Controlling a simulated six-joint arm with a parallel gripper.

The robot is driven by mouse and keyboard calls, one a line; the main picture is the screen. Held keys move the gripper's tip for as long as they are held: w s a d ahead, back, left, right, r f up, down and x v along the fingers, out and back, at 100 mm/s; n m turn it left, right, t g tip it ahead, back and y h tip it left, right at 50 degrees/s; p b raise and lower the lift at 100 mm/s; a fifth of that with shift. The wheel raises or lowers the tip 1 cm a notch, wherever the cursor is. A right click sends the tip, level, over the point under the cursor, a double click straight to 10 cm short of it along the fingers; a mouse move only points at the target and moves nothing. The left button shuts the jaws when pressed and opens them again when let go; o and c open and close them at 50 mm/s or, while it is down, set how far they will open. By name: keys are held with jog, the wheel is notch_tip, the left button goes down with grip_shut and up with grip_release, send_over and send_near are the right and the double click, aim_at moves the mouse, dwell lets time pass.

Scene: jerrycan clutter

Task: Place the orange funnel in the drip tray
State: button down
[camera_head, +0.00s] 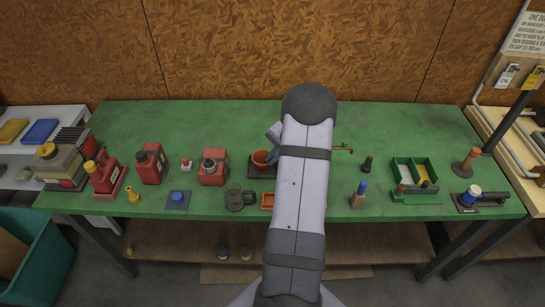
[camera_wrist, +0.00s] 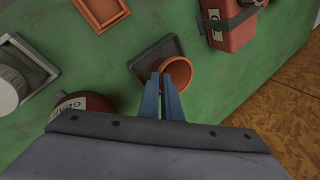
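The orange funnel (camera_head: 261,157) is near the middle of the bench, over the back part of a dark square tray (camera_head: 262,172). In the wrist view the funnel (camera_wrist: 180,72) shows its round mouth and overlaps one edge of the dark tray (camera_wrist: 143,68). My gripper (camera_wrist: 159,80) has its two blue fingers close together at the funnel's rim, seemingly shut on its wall. In the head view my arm hides much of this area. Whether the funnel touches the tray cannot be told.
A green divided bin (camera_head: 415,172) is at the right. The bench's back strip is clear.

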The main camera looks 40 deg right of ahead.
jog(key=c, duration=2)
grip_release()
jog(key=b+v, duration=0.2)
jog(key=v, duration=1)
jog(key=shift+a, duration=0.1)
jog(key=shift+a, duration=0.1)
